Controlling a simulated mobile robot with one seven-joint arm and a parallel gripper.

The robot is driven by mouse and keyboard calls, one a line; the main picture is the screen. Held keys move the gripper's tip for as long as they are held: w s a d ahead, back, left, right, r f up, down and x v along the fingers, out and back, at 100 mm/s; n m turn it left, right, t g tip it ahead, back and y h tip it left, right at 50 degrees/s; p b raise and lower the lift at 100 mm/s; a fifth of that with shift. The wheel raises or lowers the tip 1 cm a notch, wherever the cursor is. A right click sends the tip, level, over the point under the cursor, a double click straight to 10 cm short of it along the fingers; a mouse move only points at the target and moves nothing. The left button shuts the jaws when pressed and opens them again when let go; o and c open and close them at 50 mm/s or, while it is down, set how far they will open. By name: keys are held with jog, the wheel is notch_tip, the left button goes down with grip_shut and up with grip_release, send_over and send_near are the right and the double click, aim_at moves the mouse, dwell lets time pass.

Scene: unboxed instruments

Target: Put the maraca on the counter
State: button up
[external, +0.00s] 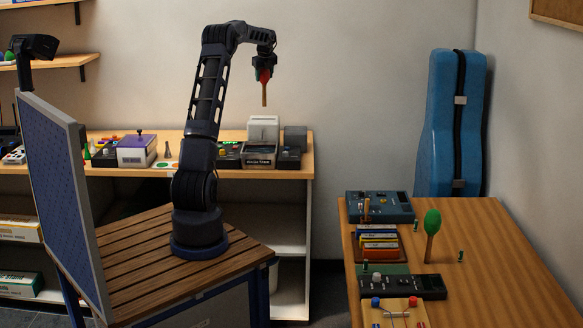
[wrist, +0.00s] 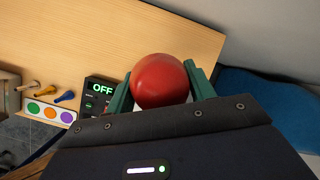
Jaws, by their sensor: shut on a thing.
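A red maraca (external: 264,92) with a wooden handle hangs handle-down from my gripper (external: 264,72), high in the air in front of the back wall. In the wrist view the round red maraca head (wrist: 160,80) sits between the two green fingers of my gripper, which is shut on it. The handle is hidden there. The back counter (external: 304,146) is wooden and lies below the held maraca in the picture. A second maraca, green-headed (external: 432,222), stands upright on the wooden table (external: 490,260) at the right.
Boxed instruments, including a purple-topped box (external: 137,150) and a white-and-black device (external: 262,140), crowd the back counter. Bare wood (wrist: 130,35) shows in the wrist view beside an "OFF" device (wrist: 101,90). A blue case (external: 451,125) leans on the wall. A blue panel (external: 62,190) stands left.

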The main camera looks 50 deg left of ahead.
jog(key=s+a+r+n+g, duration=0.15)
jog(key=s+a+n, duration=0.35)
jog(key=s+a, duration=2.05)
notch_tip(320, 180, down, 20)
jog(key=shift+s+d+r+y, duration=0.2)
jog(key=shift+s+d+y, duration=0.1)
jog(key=shift+y, duration=0.1)
jog(key=o, duration=1)
jog(key=shift+f, duration=0.15)
jog(key=v, duration=1.2)
jog(key=shift+w+d, duration=0.1)
jog(key=shift+w, duration=0.1)
